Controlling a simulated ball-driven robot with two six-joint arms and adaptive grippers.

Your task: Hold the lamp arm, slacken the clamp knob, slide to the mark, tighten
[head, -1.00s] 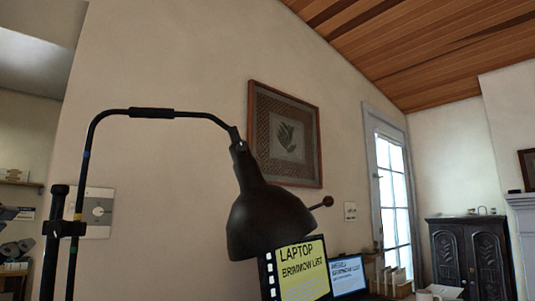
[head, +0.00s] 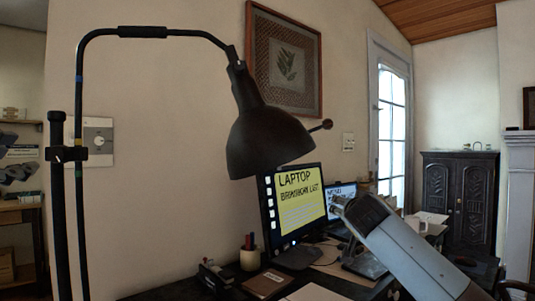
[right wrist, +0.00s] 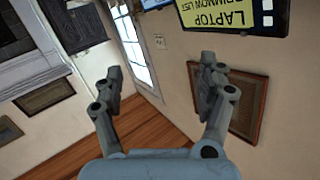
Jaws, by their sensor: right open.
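The black desk lamp has a shade (head: 265,140) hanging from a bent lamp arm (head: 96,38) with a thick dark sleeve at its top. The arm's upright length runs beside a thicker black post (head: 59,210). A small dark clamp (head: 66,154) joins the two; its knob is hard to make out. A blue band (head: 80,78) is on the upright above the clamp. My right gripper (right wrist: 162,70) is open and empty in the right wrist view. In the head view my grey right arm rises from the lower right, well away from the clamp. My left gripper is not in view.
The desk holds a monitor (head: 299,203) with a yellow screen, a pen cup (head: 250,257), a brown book (head: 265,284) and papers. A wall plate with a round dial (head: 98,140) is behind the lamp upright. A dark cabinet (head: 461,200) stands at the far right.

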